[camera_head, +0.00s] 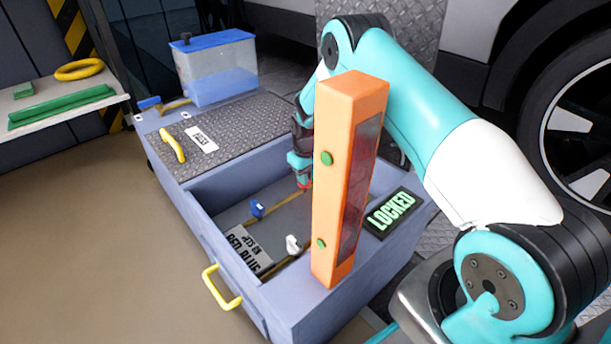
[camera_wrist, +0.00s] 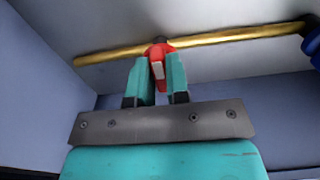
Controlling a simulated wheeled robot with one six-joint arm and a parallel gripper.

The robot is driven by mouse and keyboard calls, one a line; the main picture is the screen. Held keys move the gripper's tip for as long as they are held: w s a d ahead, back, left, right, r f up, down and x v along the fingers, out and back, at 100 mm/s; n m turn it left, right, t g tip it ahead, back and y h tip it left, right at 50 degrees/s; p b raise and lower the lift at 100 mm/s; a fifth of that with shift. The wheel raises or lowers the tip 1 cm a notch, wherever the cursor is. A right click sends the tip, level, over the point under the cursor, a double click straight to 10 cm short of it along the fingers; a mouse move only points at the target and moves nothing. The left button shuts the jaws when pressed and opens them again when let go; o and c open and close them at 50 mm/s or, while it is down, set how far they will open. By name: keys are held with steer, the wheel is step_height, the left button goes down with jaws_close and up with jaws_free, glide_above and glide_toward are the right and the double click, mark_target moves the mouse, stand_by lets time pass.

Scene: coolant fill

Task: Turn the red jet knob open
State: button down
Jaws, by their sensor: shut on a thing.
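The red jet knob (camera_wrist: 158,62) sits on a brass pipe (camera_wrist: 225,38) inside the open bay of the grey-blue cart. My gripper (camera_wrist: 157,75) is shut on the red knob, with one teal finger on each side of it. In the head view, my gripper (camera_head: 303,180) reaches down into the bay behind the orange post, and a bit of red (camera_head: 305,184) shows at its tips. A blue knob (camera_head: 257,209) and a white knob (camera_head: 293,244) are on pipes in the same bay. How far the red knob is turned is not clear.
An orange post (camera_head: 334,190) with green buttons stands at the bay's near right, close to my arm. A sign reading LOCKED (camera_head: 391,212) is right of it. A placard (camera_head: 248,250) lies in the bay. A clear tank (camera_head: 222,75) stands at the back.

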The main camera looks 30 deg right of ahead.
steer(key=m+p, duration=0.2)
steer(key=shift+a+r+m+p, duration=0.1)
steer(key=shift+r+m+p, duration=0.1)
steer(key=shift+m+p, duration=0.15)
steer(key=m+p, duration=0.3)
steer(key=m, duration=0.2)
steer(key=shift+a+f+m, duration=0.1)
steer(key=shift+a+m, duration=0.05)
steer(key=shift+m, duration=0.1)
steer(key=m+p, duration=0.1)
steer(key=m, duration=0.3)
steer(key=shift+w+a, duration=0.1)
steer(key=shift+w, duration=0.05)
steer(key=m+p, duration=0.1)
steer(key=m, duration=0.4)
steer(key=shift+w+f, duration=0.1)
steer(key=shift+m, duration=0.4)
steer(key=c, duration=1.1)
jaws_free()
